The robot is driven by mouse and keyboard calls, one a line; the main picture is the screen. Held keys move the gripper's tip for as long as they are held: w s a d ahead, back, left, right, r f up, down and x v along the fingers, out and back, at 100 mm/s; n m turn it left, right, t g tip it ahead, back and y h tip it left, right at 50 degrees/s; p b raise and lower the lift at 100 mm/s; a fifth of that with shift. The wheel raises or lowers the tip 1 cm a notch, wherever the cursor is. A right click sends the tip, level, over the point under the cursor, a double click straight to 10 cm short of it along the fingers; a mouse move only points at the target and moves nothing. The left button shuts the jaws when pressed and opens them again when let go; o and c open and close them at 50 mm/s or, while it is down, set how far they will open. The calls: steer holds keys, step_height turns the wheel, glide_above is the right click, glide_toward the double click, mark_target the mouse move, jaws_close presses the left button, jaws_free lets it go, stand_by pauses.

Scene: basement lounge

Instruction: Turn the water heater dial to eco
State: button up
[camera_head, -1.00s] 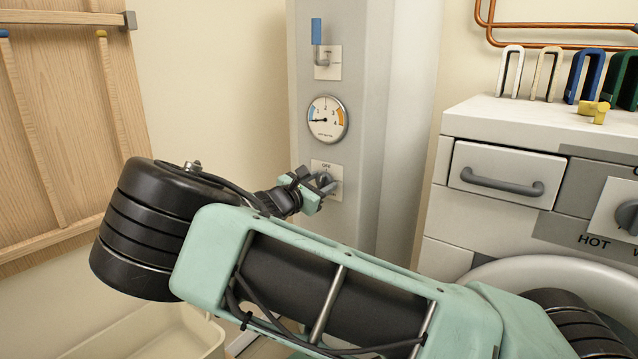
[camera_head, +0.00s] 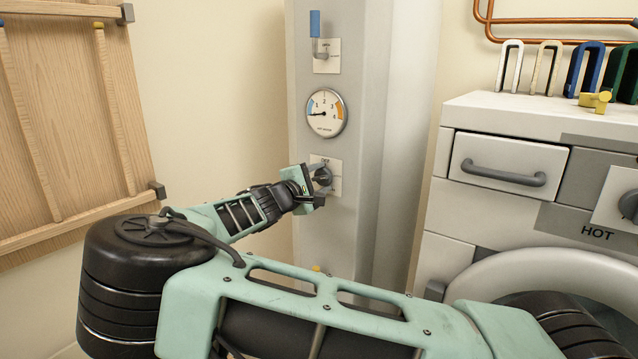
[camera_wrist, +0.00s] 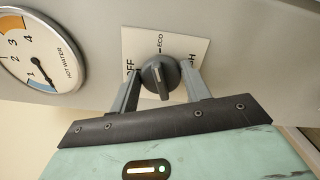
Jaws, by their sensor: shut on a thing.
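The water heater dial (camera_head: 323,177) is a dark grey round knob on a pale plate low on the grey heater column. It shows close up in the wrist view (camera_wrist: 160,78). There, OFF is left of the knob, ECO above it and a partly hidden label ending in H to the right. The knob's raised ridge runs roughly up and down in that view, close to the line of the ECO mark. Which end is the pointer is hard to tell. My gripper (camera_wrist: 161,74) is shut on the dial, with one finger on each side; it also shows in the head view (camera_head: 316,186).
A hot water gauge (camera_head: 326,113) and a blue-handled valve (camera_head: 316,30) sit above the dial on the column. A white washer-like cabinet (camera_head: 505,205) stands to the right. A wooden rack (camera_head: 75,130) hangs on the left wall.

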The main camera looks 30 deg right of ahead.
steer(key=shift+f+m+b, duration=0.15)
steer(key=shift+m+b, duration=0.2)
steer(key=shift+m, duration=0.65)
steer(key=o, duration=1)
steer(key=shift+c, duration=0.2)
steer(key=shift+a, duration=0.1)
steer(key=p+v, duration=0.1)
steer(key=v, duration=1.6)
steer(key=shift+s+a, duration=0.1)
